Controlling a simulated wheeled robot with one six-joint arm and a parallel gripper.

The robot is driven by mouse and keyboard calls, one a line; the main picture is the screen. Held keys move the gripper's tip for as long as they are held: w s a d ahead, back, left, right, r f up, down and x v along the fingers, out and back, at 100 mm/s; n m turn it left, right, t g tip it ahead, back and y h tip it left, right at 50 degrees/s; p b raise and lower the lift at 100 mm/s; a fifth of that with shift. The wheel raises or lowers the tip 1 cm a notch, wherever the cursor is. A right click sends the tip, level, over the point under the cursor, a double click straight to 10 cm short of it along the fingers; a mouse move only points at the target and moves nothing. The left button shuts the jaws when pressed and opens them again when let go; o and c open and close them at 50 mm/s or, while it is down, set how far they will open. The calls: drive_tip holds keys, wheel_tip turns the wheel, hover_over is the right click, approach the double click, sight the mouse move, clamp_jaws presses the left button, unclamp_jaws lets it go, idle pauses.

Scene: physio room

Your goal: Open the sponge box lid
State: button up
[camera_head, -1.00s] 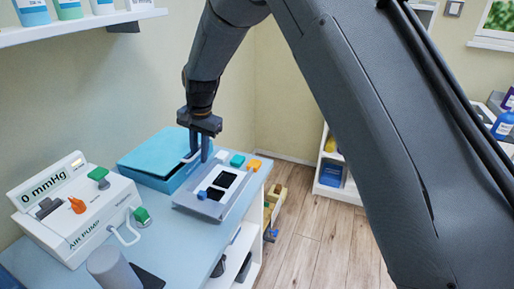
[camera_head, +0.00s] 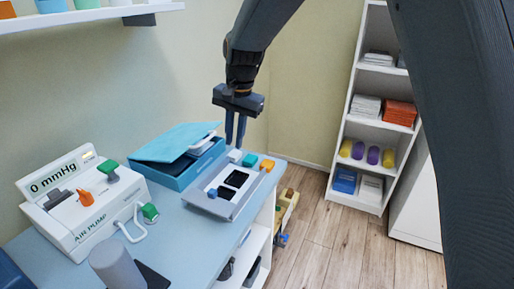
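The sponge box (camera_head: 184,178) is a blue box on the light blue counter. My gripper (camera_head: 235,146) points down just right of the box. Its two fingers stand a little apart with nothing visible between them. It looks clear of the lid.
A grey panel (camera_head: 212,203) with black windows and coloured blocks lies right of the box, close under my gripper. The white air pump (camera_head: 80,212) stands at left, with a grey cylinder (camera_head: 115,265) in front. A wall shelf (camera_head: 80,20) hangs above left. A white shelf unit (camera_head: 359,190) stands at right.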

drive_tip(key=s+d+f, duration=0.1)
drive_tip(key=d, duration=0.5)
drive_tip(key=shift+s+d+f+n+b, duration=0.3)
drive_tip(key=shift+s+f+b, duration=0.05)
drive_tip(key=shift+b, duration=0.05)
